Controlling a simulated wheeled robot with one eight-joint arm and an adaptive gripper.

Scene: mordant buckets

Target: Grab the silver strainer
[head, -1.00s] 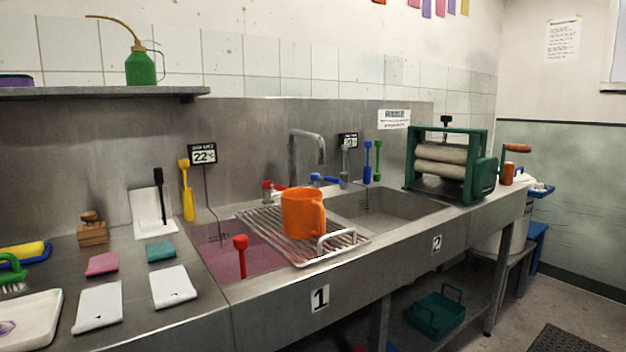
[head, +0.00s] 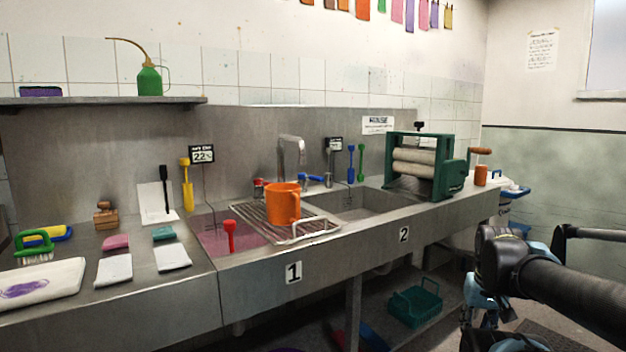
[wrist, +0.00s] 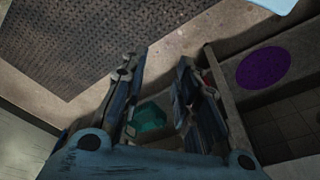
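A silver wire rack with a raised handle (head: 308,232) lies across the sink basin in the head view; it is the only strainer-like thing I can make out.
A red-handled tool (head: 230,236) stands in the pink-filled left basin. A green roller press (head: 428,168) stands on the right of the counter. A teal basket (head: 415,303) sits on the lower shelf. A purple round surface (wrist: 263,68) shows in the wrist view.

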